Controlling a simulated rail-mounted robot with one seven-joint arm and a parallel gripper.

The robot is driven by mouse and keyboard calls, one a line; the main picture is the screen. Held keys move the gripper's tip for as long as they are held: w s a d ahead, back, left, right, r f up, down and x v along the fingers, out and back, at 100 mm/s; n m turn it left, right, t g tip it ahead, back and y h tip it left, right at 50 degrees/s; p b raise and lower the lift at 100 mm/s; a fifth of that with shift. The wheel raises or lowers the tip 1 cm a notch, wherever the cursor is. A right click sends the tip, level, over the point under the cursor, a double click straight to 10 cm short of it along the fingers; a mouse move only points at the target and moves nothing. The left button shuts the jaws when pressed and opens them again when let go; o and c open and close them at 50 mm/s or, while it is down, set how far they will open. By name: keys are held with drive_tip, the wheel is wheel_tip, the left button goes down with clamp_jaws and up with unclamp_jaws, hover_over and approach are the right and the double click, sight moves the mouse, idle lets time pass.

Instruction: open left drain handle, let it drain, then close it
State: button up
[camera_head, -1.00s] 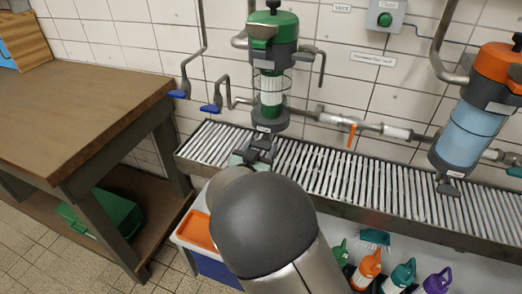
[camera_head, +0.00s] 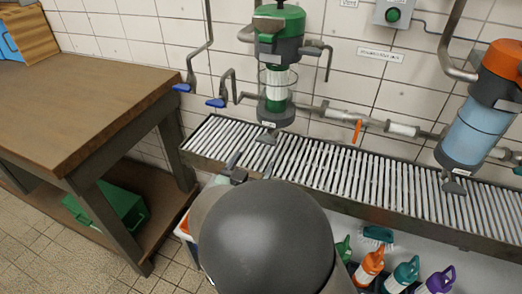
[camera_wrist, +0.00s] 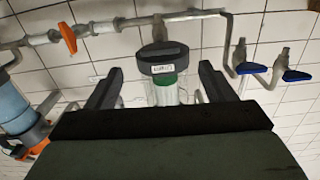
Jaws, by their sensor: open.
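The left vessel (camera_head: 277,85) is a green-topped housing on the tiled wall. Its grey left drain handle (camera_head: 266,138) hangs under its base, above the slatted trough. It also shows in the wrist view (camera_wrist: 159,28), beyond the labelled dark base of the vessel (camera_wrist: 163,57). My gripper (camera_head: 251,165) is open and empty, at the trough's front edge, below and in front of the handle and apart from it. In the wrist view my gripper (camera_wrist: 160,82) has its two dark fingers spread on either side of the vessel base. No draining liquid is visible.
The trough (camera_head: 345,167) runs along the wall. An orange-topped vessel (camera_head: 476,115) stands at right. Two blue-handled taps (camera_head: 215,102) and an orange pipe lever (camera_head: 357,131) are nearby. A wooden bench (camera_head: 75,100) is at left, and several bottles (camera_head: 403,275) stand below the trough.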

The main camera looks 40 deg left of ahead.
drive_tip(key=v, duration=0.7)
drive_tip(key=shift+s+d, duration=0.15)
drive_tip(key=shift+s, duration=0.15)
drive_tip(key=w+d+r+g+p, duration=0.2)
drive_tip(key=w+d, duration=0.1)
drive_tip(key=w, duration=0.2)
drive_tip(key=w+d+r+g+p, duration=0.1)
drive_tip(key=w+d+r+g, duration=0.1)
drive_tip(key=w, duration=0.4)
drive_tip(key=w+d+r+g+p, duration=0.2)
drive_tip(key=d+g, duration=0.1)
drive_tip(key=d, duration=0.4)
drive_tip(key=w+d+r+g+p, duration=0.1)
drive_tip(key=d+g, duration=0.1)
drive_tip(key=d, duration=0.4)
drive_tip(key=s+d+r+g+h+p, duration=0.1)
drive_tip(key=s+d+g, duration=0.1)
drive_tip(key=s+d, duration=0.3)
drive_tip(key=s+d+r+m+g+h+p, duration=0.1)
drive_tip(key=s+d, duration=0.5)
drive_tip(key=d, duration=0.7)
drive_tip(key=s+d+r+m+g+h+p, duration=0.1)
drive_tip(key=s+d+g, duration=0.4)
drive_tip(key=d, duration=0.5)
drive_tip(key=shift+s+h+p, duration=0.15)
drive_tip(key=shift+h+p, duration=0.55)
drive_tip(key=shift+p, duration=0.05)
drive_tip(key=shift+r, duration=0.15)
